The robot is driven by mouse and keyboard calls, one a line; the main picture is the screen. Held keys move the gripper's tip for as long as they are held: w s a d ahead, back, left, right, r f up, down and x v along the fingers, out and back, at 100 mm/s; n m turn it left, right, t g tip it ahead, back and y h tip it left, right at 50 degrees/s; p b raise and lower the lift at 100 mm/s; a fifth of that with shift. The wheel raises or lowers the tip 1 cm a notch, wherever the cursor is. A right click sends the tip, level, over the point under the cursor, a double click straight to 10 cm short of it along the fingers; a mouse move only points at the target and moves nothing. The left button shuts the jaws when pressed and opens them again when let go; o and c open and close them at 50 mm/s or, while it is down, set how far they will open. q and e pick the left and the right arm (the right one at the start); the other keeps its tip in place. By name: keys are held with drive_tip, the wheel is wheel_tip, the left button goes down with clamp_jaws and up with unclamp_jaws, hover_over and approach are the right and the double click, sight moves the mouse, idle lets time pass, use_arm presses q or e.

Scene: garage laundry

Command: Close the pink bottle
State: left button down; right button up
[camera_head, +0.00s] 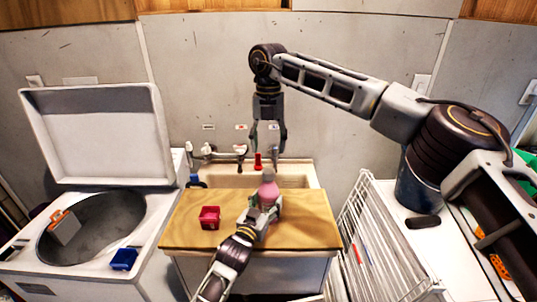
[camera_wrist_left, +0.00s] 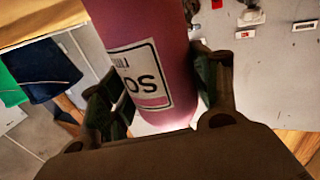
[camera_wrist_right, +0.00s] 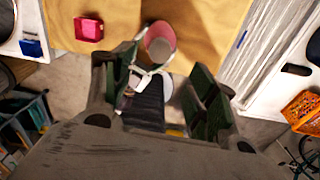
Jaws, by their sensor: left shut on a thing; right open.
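My right gripper (camera_head: 267,150) hangs above and behind the bottle, open and empty, pointing down. In the right wrist view the bottle's round, pale top (camera_wrist_right: 160,47) shows beyond the open fingers (camera_wrist_right: 165,85). I cannot tell whether that top is a cap or an opening.
A small red box (camera_head: 209,217) sits left of the bottle. Behind are a sink (camera_head: 225,180), taps (camera_head: 240,150) and a small red item (camera_head: 258,161). An open-lidded washer (camera_head: 95,140) is at left, a white rack (camera_head: 375,245) at right.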

drive_tip(key=shift+r, duration=1.05)
use_arm(q)
drive_tip(key=shift+c, duration=1.5)
unclamp_jaws()
drive_tip(key=shift+s, duration=0.1)
drive_tip(key=shift+v, duration=5.9)
drive_tip(key=shift+s+f, duration=0.1)
use_arm(e)
drive_tip(key=shift+f, duration=0.1)
